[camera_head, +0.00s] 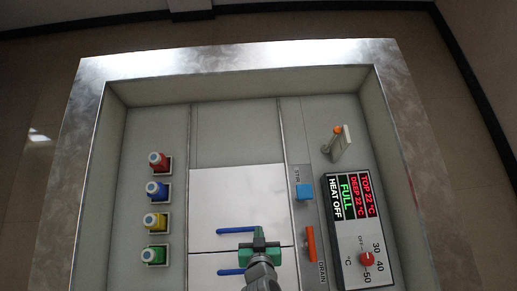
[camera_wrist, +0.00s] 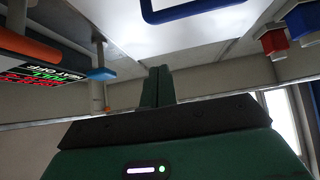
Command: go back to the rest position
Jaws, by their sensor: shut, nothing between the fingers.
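My gripper (camera_head: 259,238) is at the lower middle of the head view, over the white panels and close to their blue handles. Its green fingers (camera_wrist: 157,86) stand together in the middle of the wrist view, shut with nothing between them. The green gripper body fills the bottom of the wrist view. One blue handle (camera_head: 238,230) lies just left of the gripper. The other blue handle (camera_head: 231,271) is lower and partly hidden by my gripper or arm. I cannot tell whether the gripper touches either handle.
A blue stir knob (camera_head: 304,191), orange drain handle (camera_head: 311,244), small lever (camera_head: 337,143) and display panel (camera_head: 356,225) are right. A raised metal rim (camera_head: 240,58) surrounds everything.

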